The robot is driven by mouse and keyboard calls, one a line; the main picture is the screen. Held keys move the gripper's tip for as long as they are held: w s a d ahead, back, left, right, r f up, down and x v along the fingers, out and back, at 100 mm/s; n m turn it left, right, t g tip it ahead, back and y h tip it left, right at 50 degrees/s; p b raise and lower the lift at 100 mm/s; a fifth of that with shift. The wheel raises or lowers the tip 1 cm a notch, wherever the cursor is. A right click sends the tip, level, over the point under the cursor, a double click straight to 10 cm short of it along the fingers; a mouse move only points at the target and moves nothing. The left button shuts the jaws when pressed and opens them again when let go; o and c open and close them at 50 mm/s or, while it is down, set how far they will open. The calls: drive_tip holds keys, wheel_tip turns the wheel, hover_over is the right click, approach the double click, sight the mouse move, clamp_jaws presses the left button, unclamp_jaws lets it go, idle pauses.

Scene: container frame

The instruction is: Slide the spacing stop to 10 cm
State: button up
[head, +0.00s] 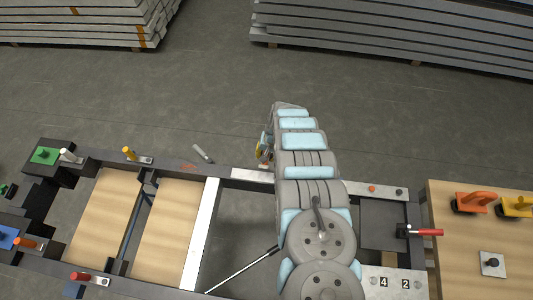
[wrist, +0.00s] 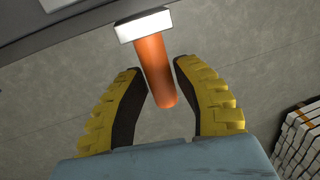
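In the wrist view an orange round handle (wrist: 154,70) sticks out from a white block (wrist: 144,25) on the edge of a dark frame; it looks like the spacing stop's handle, but I cannot be sure. My gripper (wrist: 158,72) is open, with its yellow, dark-padded fingers on either side of the handle. A gap shows on the left and a narrower one on the right. In the head view my gripper (head: 263,152) is at the far rail, partly hidden by my arm. A pale strip (head: 251,175) lies on that rail; no centimetre marks are readable.
The dark frame holds wooden panels (head: 105,215) and a white crossbar (head: 201,235). A grey-handled lever (head: 203,153) stands left of my gripper. A red-handled clamp (head: 425,232) and a wooden board (head: 455,265) with orange and yellow handles are right.

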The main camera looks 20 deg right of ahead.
drive_tip(key=shift+o, duration=1.3)
drive_tip(key=v, duration=1.2)
